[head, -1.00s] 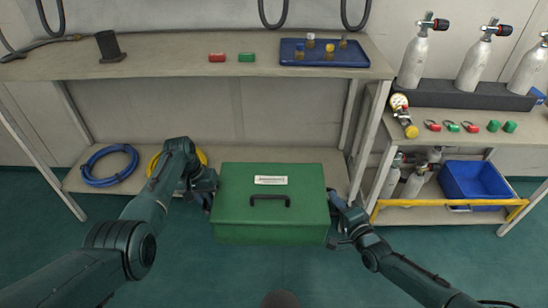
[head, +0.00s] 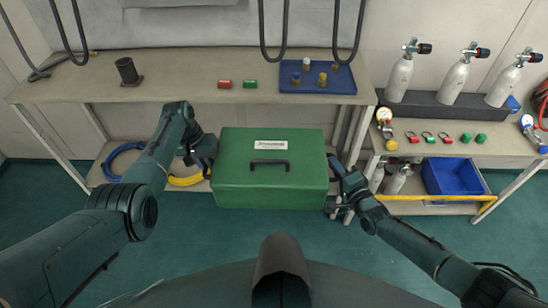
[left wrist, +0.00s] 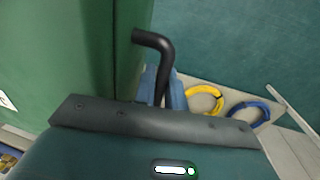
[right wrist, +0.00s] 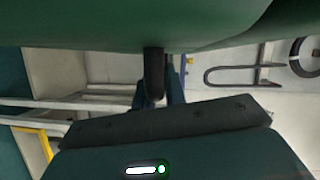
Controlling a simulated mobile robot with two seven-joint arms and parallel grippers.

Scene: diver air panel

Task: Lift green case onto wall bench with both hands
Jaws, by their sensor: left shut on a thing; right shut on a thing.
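The green case (head: 270,185) is held level between my two grippers, in front of the wall bench (head: 190,88). A white label and a black top handle (head: 269,162) show on its lid. My left gripper (head: 208,168) is shut on the case's left side handle, a black bar in the left wrist view (left wrist: 152,40). My right gripper (head: 334,182) is shut on the right side handle, which shows in the right wrist view (right wrist: 154,75). The fingertips are partly hidden in the head view. The case hides part of the bench's lower shelf.
A side bench (head: 455,148) with gas cylinders stands at the right.

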